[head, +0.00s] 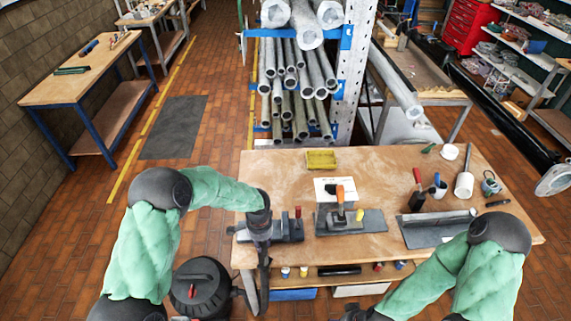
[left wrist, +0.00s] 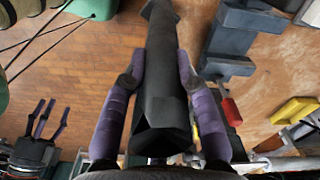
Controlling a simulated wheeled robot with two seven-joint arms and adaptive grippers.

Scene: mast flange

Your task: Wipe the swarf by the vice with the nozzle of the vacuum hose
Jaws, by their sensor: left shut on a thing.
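My left gripper (head: 260,224) is over the left end of the wooden bench. In the left wrist view its purple fingers (left wrist: 160,95) are shut on the black nozzle (left wrist: 162,60) of the vacuum hose. The hose (head: 264,277) hangs past the bench's front edge beside the black vacuum (head: 201,285). The grey vice (head: 287,231), with a red part, is just right of my gripper; it also shows in the left wrist view (left wrist: 238,35). I cannot make out the swarf. My right gripper shows in the left wrist view (left wrist: 45,112), apart from the bench, fingers spread and empty.
A grey fixture (head: 368,222) with an orange handle stands right of the vice. A yellow tray (head: 321,160) lies behind. A grey plate (head: 430,229), bottles and cups fill the right side. The bench's left rear corner (head: 265,168) is clear.

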